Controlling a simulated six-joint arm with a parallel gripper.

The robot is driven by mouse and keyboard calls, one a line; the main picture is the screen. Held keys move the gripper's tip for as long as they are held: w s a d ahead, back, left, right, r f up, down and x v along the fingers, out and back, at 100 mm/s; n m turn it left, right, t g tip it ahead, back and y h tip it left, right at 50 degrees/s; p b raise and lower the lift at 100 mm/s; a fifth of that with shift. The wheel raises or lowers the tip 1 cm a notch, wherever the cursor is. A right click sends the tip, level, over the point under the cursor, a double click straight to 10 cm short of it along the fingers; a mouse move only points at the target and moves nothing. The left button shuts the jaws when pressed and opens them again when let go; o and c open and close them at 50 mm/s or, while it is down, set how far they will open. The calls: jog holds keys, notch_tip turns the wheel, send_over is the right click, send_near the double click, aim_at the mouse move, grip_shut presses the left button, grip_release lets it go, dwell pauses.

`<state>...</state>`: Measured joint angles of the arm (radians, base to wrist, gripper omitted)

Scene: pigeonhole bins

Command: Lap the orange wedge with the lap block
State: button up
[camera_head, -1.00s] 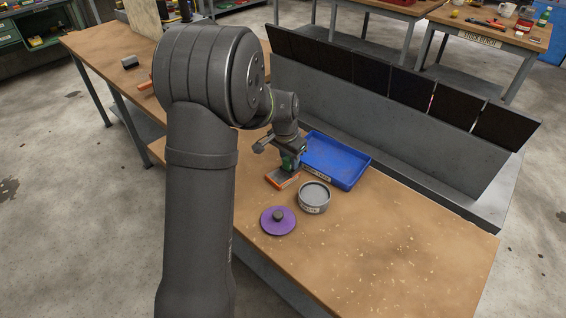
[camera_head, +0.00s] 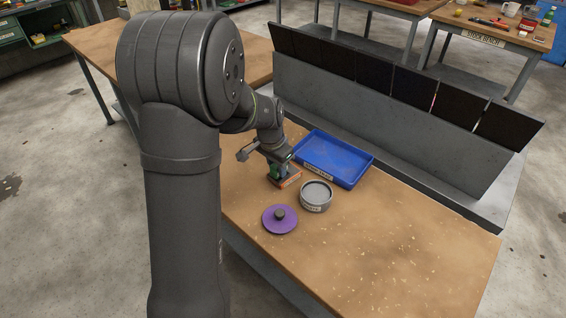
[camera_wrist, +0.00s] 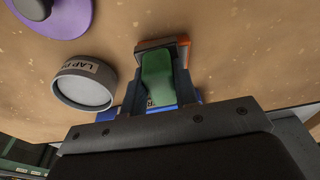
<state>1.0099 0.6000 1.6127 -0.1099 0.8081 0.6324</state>
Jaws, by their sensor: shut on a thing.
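My gripper (camera_wrist: 160,100) is shut on a green block (camera_wrist: 158,76), which looks like the lap block. In the head view my gripper (camera_head: 279,164) is low over the bench. The orange wedge (camera_head: 291,179) lies under the block's lower end, mostly hidden by it and my gripper. In the wrist view orange (camera_wrist: 184,54) shows along the right side beyond the block. The block appears to rest on the wedge, but their contact face is hidden.
A round grey tin (camera_head: 316,197), labelled "LAP P...", stands close right of the wedge. A purple disc with a dark knob (camera_head: 280,220) lies in front. A blue tray (camera_head: 335,158) lies behind. The bench's right part is clear. A grey rack of dark flaps (camera_head: 390,130) stands along the back.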

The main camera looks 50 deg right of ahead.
jog(key=shift+d+r, duration=0.1)
jog(key=shift+r, duration=4)
jog(key=w+a+f+n+t, duration=0.1)
jog(key=w+a+f+n, duration=0.35)
jog(key=w+a, duration=0.5)
jog(key=w+a+f+n, duration=0.45)
jog(key=w+a, duration=0.35)
jog(key=a, duration=0.3)
jog(key=w+a+f+n, duration=0.2)
jog(key=a+f+n, duration=0.2)
jog(key=a, duration=0.9)
jog(key=w+a+f+n+y, duration=0.1)
jog(key=a+f+n, duration=0.4)
jog(key=a, duration=0.8)
jog(key=shift+w+a+f+t+y, duration=0.2)
jog(key=shift+w+f+t+y, duration=0.15)
jog(key=shift+f, duration=0.5)
jog(key=shift+d, duration=0.1)
